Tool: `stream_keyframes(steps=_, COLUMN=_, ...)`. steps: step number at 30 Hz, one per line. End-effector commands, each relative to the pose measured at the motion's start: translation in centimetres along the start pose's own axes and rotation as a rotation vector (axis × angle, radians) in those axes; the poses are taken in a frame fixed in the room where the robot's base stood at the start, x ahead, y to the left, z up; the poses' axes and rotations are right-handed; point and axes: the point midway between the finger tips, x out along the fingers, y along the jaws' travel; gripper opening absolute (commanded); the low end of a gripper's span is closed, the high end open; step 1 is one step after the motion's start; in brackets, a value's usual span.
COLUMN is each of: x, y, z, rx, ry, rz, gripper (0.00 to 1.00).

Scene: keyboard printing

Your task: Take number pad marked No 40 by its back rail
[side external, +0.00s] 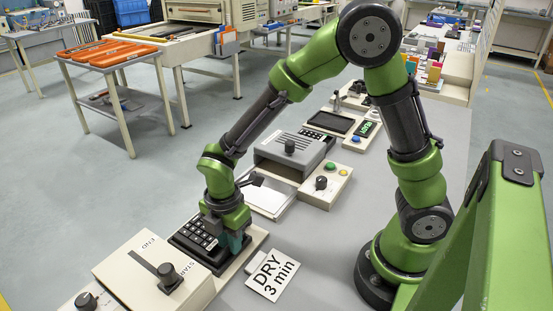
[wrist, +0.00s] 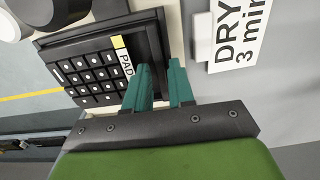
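The number pad (side external: 192,234) is a dark block with rows of black keys, lying on a pale base beside the cream START/END box. In the wrist view the pad (wrist: 85,73) shows a yellow patch and a white label reading PAD; no number is readable there. My gripper (side external: 232,242) is down at the pad's right end in the side view. In the wrist view the teal fingers of my gripper (wrist: 167,72) stand close together at the pad's dark raised edge, with a narrow gap between them. The fingers hide part of that edge, so contact is unclear.
A white card reading DRY 3 min (side external: 272,276) stands close to the right of the gripper. The START/END box (side external: 150,270) with a black knob is in front of the pad. A grey-topped machine (side external: 292,150) stands behind. The grey bench top is clear towards my base.

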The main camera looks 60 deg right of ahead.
Motion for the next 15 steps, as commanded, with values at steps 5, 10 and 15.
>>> stream_keyframes(steps=5, x=0.90, y=-0.02, z=-0.01, rx=-0.001, ry=0.000, rz=0.000, gripper=0.23)
stream_keyframes(steps=10, x=0.85, y=0.00, z=0.00, rx=0.000, ry=0.000, rz=0.001, gripper=0.22)
stream_keyframes(steps=15, x=0.82, y=0.00, z=0.00, rx=0.000, ry=0.000, rz=0.001, gripper=0.00)
